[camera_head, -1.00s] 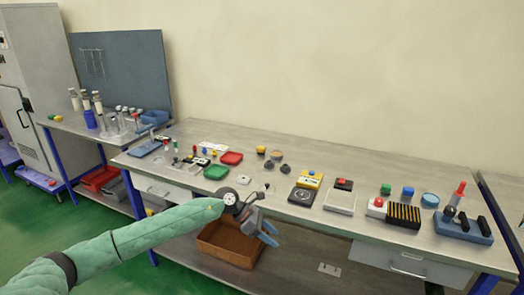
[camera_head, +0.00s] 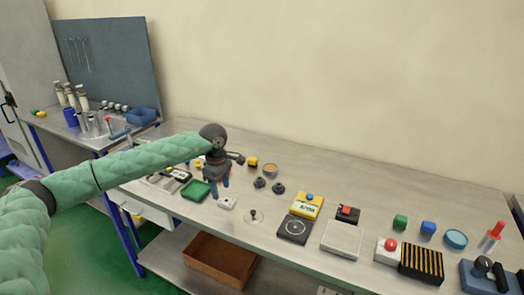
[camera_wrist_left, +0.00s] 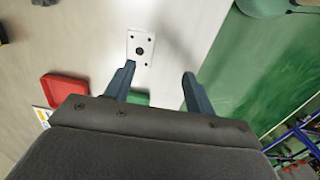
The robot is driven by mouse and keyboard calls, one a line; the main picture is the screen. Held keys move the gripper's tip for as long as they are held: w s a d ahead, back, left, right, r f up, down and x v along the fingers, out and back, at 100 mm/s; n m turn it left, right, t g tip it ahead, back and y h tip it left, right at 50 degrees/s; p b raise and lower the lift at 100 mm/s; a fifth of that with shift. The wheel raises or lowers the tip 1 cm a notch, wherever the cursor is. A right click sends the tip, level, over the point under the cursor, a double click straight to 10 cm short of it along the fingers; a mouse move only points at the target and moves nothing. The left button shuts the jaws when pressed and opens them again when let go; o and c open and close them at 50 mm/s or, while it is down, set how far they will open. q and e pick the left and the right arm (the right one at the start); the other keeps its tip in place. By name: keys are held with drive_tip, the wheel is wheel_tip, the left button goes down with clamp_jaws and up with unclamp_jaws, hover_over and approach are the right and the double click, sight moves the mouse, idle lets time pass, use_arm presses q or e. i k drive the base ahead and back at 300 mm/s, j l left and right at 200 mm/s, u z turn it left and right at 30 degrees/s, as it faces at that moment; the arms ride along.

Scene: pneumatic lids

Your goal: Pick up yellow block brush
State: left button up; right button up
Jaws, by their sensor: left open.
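A small yellow block with a dark underside (camera_head: 252,162) sits at the back of the table, left of the middle in the head view. It looks like the yellow block brush, but its bristles are too small to make out. My left gripper (camera_head: 219,187) is to the left of it and nearer the front, above the table, pointing down. Its two blue fingers are apart and nothing is between them in the left wrist view (camera_wrist_left: 157,72). The yellow block cannot be made out in the wrist view. My right gripper is not in view.
A white plate with a dark centre (camera_head: 227,203) lies below my left gripper. A green tray (camera_head: 195,191) is just left, and a red tray (camera_wrist_left: 63,88) shows in the wrist view.

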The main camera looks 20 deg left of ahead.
sight(252, 162)
drive_tip(key=i, duration=1.05)
